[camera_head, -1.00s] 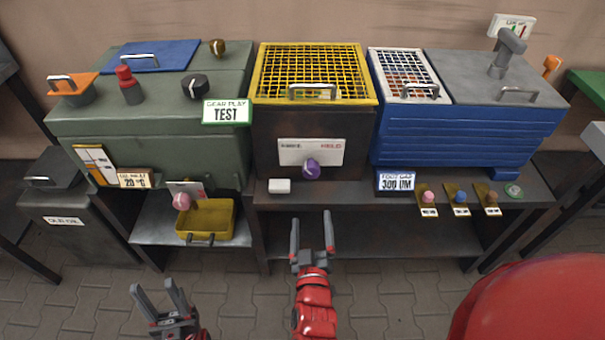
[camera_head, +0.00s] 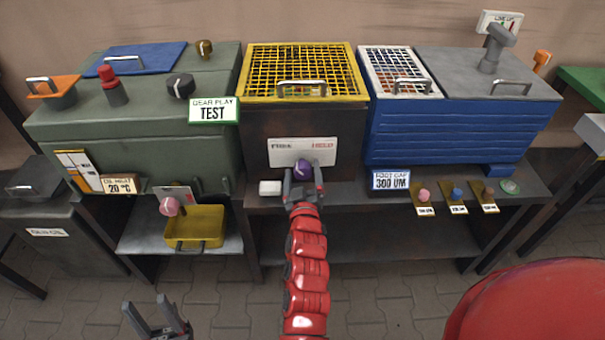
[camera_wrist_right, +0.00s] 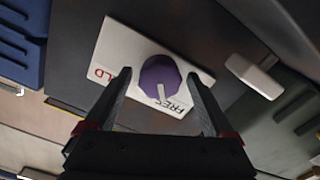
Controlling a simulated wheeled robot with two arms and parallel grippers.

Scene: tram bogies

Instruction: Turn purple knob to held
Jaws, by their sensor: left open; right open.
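The purple knob (camera_head: 303,168) sits on a white label plate (camera_head: 290,150) on the front of the dark box with the yellow grid top. The plate's right end reads HELD in red. The knob also shows in the right wrist view (camera_wrist_right: 160,78), where its pale pointer line aims toward the black lettering, away from the red HELD. My right gripper (camera_head: 304,188) is open, with its fingers on either side of the knob; I cannot tell whether they touch it. In the wrist view the right gripper (camera_wrist_right: 160,105) frames the knob. My left gripper (camera_head: 158,318) is open and empty, low in front.
A white block (camera_head: 270,188) lies on the shelf just left of the knob. A yellow tray (camera_head: 194,226) is at lower left. Coloured knobs on plates (camera_head: 457,195) line the shelf's right.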

